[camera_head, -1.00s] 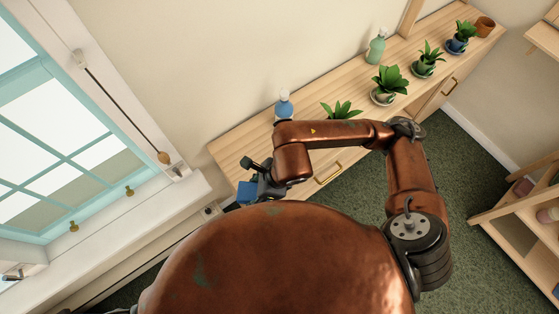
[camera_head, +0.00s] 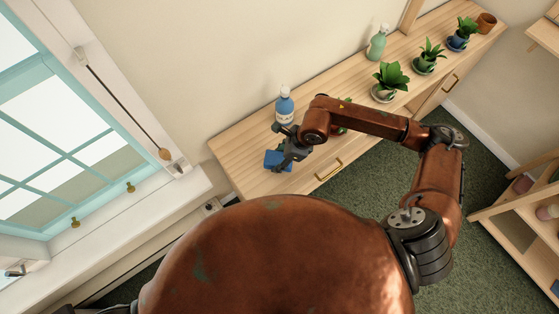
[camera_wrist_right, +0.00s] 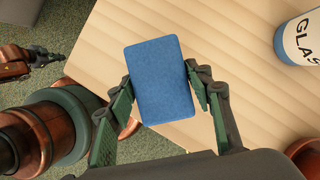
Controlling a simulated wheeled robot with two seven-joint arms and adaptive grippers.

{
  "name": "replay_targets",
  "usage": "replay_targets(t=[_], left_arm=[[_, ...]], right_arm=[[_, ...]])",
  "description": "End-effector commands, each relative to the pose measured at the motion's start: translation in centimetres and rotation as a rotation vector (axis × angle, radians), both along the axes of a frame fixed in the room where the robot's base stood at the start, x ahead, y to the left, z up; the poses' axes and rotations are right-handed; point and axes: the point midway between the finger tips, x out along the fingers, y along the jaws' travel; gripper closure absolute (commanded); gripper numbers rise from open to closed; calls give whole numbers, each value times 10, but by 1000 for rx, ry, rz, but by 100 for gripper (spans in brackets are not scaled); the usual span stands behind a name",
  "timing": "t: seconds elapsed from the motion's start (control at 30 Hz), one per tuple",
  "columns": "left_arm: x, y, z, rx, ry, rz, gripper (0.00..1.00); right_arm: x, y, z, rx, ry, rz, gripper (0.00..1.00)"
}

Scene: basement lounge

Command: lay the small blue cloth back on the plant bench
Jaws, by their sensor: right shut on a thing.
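The small blue cloth (camera_head: 275,160) is a flat blue rectangle over the near left end of the pale wooden plant bench (camera_head: 235,151). My right gripper (camera_head: 283,153) is shut on it. In the right wrist view the cloth (camera_wrist_right: 163,80) sits between the two green-padded fingers, with the bench top (camera_wrist_right: 240,85) behind it. I cannot tell whether the cloth touches the bench. A dark, copper-jointed part at the left edge of the wrist view looks like my left gripper (camera_wrist_right: 42,57); its fingers are too unclear to read.
A blue spray bottle (camera_head: 284,107) stands close behind the cloth; its label shows in the wrist view (camera_wrist_right: 300,40). Potted plants (camera_head: 390,80), a green bottle (camera_head: 377,43) and a terracotta pot (camera_head: 486,23) stand farther right. The bench's left end is bare.

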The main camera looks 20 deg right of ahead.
Motion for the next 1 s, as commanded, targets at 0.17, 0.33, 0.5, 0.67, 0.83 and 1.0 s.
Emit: replay_targets(t=[0.17,0.33,0.5,0.67,0.83,1.0], left_arm=[[-1,0,-1,0,1,0,100],[-3,1,1,2,4,0,100],[-5,1,1,2,6,1,100],[-6,1,-1,2,8,1,100],[-6,1,0,2,8,1,100],[-6,1,0,2,8,1,100]], right_arm=[[7,-7,-13,-2,2,-2,72],[6,-5,-37,0,2,1,72],[7,-5,-40,1,-1,2,72],[7,-5,-42,0,-1,2,72],[6,-5,-41,0,-1,2,41],[6,-5,-41,0,-1,2,36]])
